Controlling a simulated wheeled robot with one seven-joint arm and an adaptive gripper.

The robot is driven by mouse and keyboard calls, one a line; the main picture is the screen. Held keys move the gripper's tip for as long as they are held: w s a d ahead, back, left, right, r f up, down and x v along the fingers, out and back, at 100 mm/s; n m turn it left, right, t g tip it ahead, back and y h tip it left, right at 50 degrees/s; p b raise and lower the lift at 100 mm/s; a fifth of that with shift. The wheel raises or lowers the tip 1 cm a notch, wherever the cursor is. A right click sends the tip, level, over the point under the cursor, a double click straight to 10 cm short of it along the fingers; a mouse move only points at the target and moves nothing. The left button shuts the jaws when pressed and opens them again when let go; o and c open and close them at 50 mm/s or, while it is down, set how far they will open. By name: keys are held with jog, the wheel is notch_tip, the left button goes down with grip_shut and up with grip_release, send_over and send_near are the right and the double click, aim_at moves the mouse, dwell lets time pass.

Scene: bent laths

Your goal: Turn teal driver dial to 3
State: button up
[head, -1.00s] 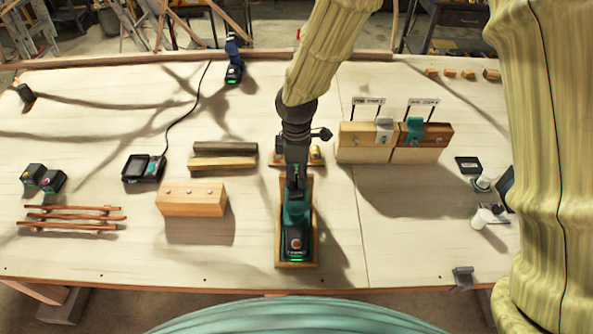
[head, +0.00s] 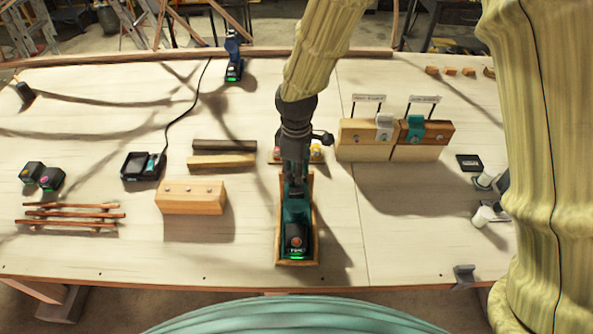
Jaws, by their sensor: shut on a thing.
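The teal driver (head: 296,219) lies in a shallow wooden tray (head: 315,225) at the middle of the table, its base with a green light toward me. My gripper (head: 295,180) points down over the far part of the driver and is shut on it, seemingly at the dial. The dial itself and its numbers are hidden under the gripper, so its setting cannot be read.
A wooden block (head: 191,198) and two bars stand left of the tray. Blocks with small signs (head: 393,139) stand to the right. A charger (head: 142,166), dark batteries and thin laths (head: 70,217) lie at left. A blue driver (head: 233,66) stands at the back.

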jog(key=shift+m, duration=0.4)
jog(key=o, duration=0.8)
